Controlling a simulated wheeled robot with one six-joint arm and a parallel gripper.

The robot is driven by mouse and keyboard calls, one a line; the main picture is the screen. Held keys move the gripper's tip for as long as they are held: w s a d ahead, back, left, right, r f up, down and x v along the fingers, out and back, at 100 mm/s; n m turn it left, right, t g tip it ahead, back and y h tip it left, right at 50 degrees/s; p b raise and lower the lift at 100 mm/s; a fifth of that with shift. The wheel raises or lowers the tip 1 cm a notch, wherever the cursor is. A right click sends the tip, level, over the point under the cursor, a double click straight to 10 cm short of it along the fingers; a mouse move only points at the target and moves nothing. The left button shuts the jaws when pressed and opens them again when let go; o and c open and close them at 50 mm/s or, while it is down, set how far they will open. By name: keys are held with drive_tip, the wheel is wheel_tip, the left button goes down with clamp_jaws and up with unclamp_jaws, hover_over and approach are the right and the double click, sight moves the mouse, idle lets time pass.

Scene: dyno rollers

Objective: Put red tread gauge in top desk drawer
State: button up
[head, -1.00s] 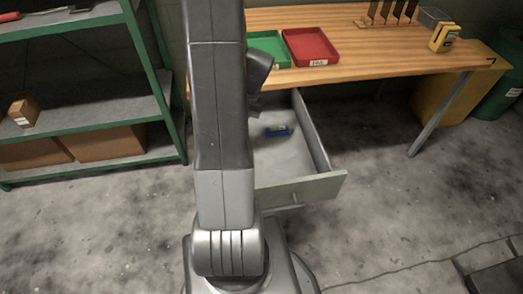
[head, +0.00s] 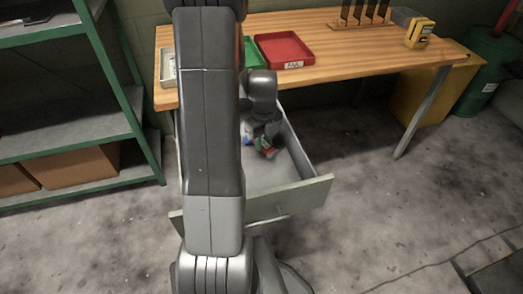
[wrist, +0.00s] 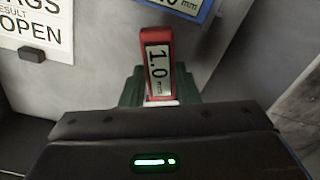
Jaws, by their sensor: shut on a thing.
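The red tread gauge (wrist: 145,38) stands out from my gripper in the wrist view, its display reading 1.0 mm. In the head view my gripper (head: 262,143) is inside the open desk drawer (head: 305,194), shut on the red gauge (head: 268,153). I cannot tell whether the gauge touches the drawer floor. A blue gauge (head: 247,141) lies in the drawer just left of my gripper, mostly hidden; its edge shows at the top of the wrist view (wrist: 206,10). My arm covers the drawer's left part.
The wooden desk top (head: 350,55) above the drawer holds a red tray (head: 283,50), a green tray (head: 254,55) and a yellow device (head: 419,33). A green-framed shelf (head: 75,140) stands left. Floor right of the drawer is clear.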

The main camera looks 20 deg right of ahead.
sight(264, 144)
wheel_tip(264, 144, down, 4)
drive_tip(key=shift+r+b, duration=0.1)
drive_tip(key=shift+b, duration=0.35)
drive_tip(key=o, duration=1)
drive_tip(key=shift+c, duration=0.2)
wheel_tip(264, 144, up, 12)
drive_tip(key=p, duration=0.3)
